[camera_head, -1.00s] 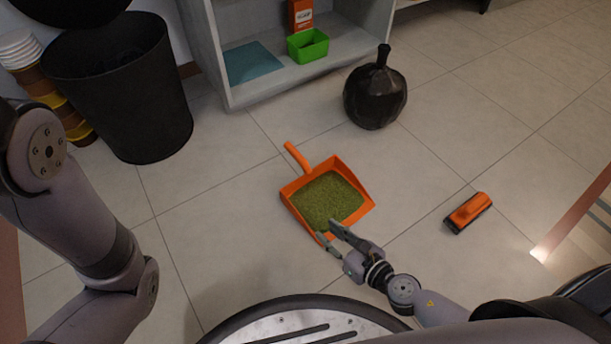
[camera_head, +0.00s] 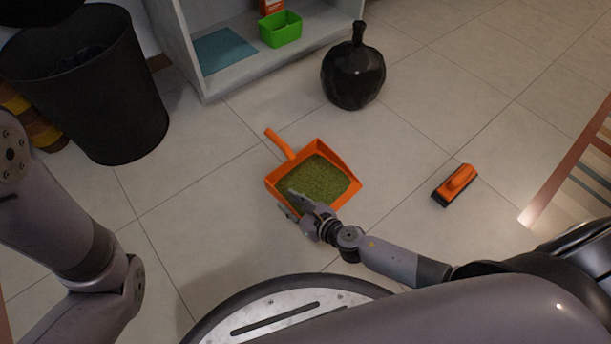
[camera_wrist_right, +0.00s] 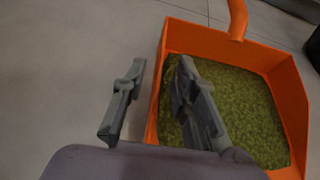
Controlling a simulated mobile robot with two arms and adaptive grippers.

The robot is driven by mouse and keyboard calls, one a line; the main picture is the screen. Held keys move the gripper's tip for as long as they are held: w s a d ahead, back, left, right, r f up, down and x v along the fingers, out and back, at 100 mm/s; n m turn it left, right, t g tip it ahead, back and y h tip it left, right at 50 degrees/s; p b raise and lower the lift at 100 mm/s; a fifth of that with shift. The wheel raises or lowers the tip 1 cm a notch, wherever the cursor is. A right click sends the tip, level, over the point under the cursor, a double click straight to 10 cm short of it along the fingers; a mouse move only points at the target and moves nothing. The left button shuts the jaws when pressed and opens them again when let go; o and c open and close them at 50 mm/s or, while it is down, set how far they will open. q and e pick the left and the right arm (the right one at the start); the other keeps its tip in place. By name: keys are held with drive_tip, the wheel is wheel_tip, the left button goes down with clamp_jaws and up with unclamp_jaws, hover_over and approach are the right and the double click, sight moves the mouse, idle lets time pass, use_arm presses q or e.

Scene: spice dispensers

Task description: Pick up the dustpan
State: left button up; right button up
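The orange dustpan (camera_head: 350,178) lies flat on the tiled floor, filled with green granular material (camera_head: 320,180). Its handle (camera_head: 279,143) points toward the shelf. My right gripper (camera_head: 288,201) is at the pan's near left side, open and empty. In the right wrist view the dustpan (camera_wrist_right: 290,95) is on the right. There, one finger of my right gripper (camera_wrist_right: 161,75) overlaps the pan's inside and the other is over the floor outside the left wall. I cannot tell whether either finger touches the pan. My left arm shows at the left, but its gripper is out of view.
An orange brush (camera_head: 457,184) lies on the floor at the right. A black apple-shaped object (camera_head: 353,75) stands behind the pan. A black bin (camera_head: 95,95) stands at the left, and a shelf holds a green box (camera_head: 281,28). Floor around the pan is clear.

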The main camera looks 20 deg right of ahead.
sight(280, 195)
drive_tip(key=b+x, duration=0.1)
drive_tip(key=x, duration=0.4)
drive_tip(key=shift+r+b, duration=0.2)
drive_tip(key=shift+b, duration=0.2)
drive_tip(key=shift+w, duration=0.1)
drive_tip(key=shift+c, duration=0.2)
clamp_jaws()
